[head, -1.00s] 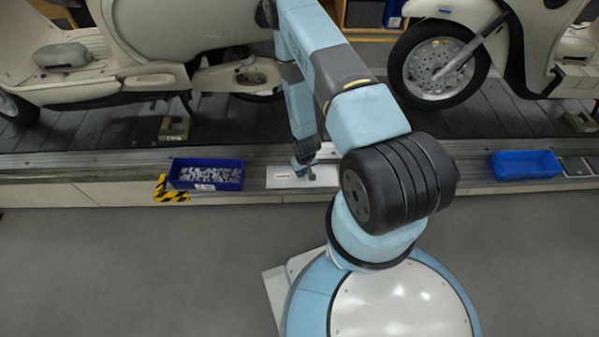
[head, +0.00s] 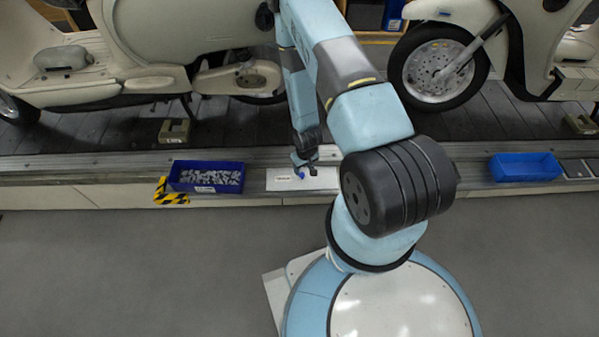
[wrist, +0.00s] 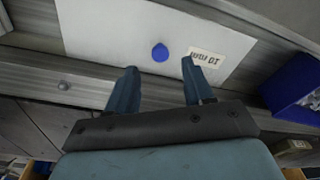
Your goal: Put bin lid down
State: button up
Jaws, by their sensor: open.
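A flat white panel, which looks like the bin lid (head: 322,183), lies on the ledge along the conveyor's near edge. A small blue knob (head: 301,176) stands on it, with a printed label to the knob's left in the head view. In the wrist view the lid (wrist: 105,28) lies flat, with the knob (wrist: 160,52) just beyond my fingertips and the label to its right. My gripper (head: 304,169) is over the lid; the wrist view shows its fingers (wrist: 160,68) apart with nothing between them. Whether a bin is under the lid is hidden.
A blue bin of small grey parts (head: 206,177) stands left of the lid, beside yellow-black tape (head: 171,192). An empty blue bin (head: 525,167) stands at the right. Cream scooters (head: 180,45) stand on the dark slats (head: 120,127) behind. The grey floor is clear.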

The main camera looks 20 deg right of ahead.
jog(key=w+r+m+t, duration=0.1)
jog(key=w+r, duration=0.2)
jog(key=r, duration=1.9)
jog(key=w+r+t, duration=0.1)
jog(key=w+r, duration=0.1)
jog(key=r, duration=2)
jog(key=s+r+t, duration=0.1)
jog(key=s+r, duration=0.3)
jog(key=r, duration=0.4)
jog(key=s+r, duration=0.4)
jog(key=r, duration=0.4)
jog(key=s+r, duration=0.5)
jog(key=s, duration=0.2)
jog(key=s+a+r+t, duration=0.1)
jog(key=s+r, duration=0.4)
jog(key=s, duration=0.3)
jog(key=shift+s+a+m, duration=0.25)
jog(key=shift+s+m, duration=0.05)
jog(key=shift+m, duration=0.1)
